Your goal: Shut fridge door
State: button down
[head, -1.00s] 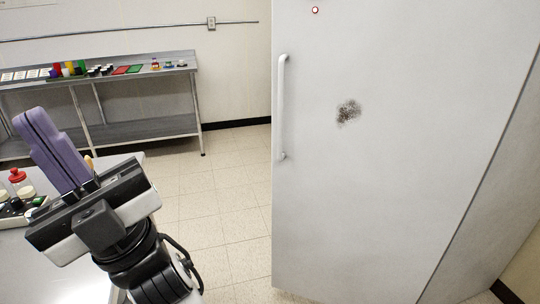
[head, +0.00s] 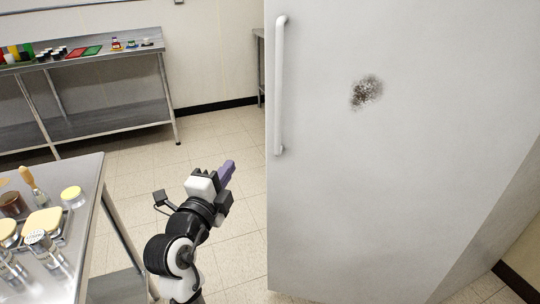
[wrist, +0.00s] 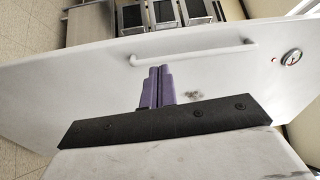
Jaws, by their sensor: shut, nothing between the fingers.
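The fridge door (head: 400,180) is a large pale panel filling the right of the head view, with a dark smudge (head: 366,92) on it. Its vertical white bar handle (head: 280,85) runs near the left edge. In the wrist view the door (wrist: 80,95) spans the picture, with the handle (wrist: 195,50) above my fingertips. I cannot tell whether the door is ajar. My gripper (head: 230,168) has purple fingers, shut together and empty. It is left of and below the handle in the head view. In the wrist view the fingers (wrist: 158,85) point toward the door; contact is not clear.
A steel table (head: 95,180) with jars, a brush and shakers stands at the left. A steel shelf bench (head: 110,110) with small items is along the back wall. A round gauge (wrist: 292,56) shows in the wrist view. Tiled floor (head: 200,150) between is clear.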

jog(key=d+f+m+g+h, duration=0.1)
jog(key=d+f+m+h, duration=0.1)
jog(key=d, duration=0.1)
jog(key=p, duration=0.5)
send_near(276, 144)
jog(key=shift+m+g, duration=0.3)
jog(key=x, duration=0.6)
jog(key=shift+w+r, duration=0.1)
jog(key=shift+r, duration=0.3)
jog(key=shift+w+d+f, duration=0.1)
jog(key=shift+w+d, duration=0.1)
jog(key=shift+w, duration=0.15)
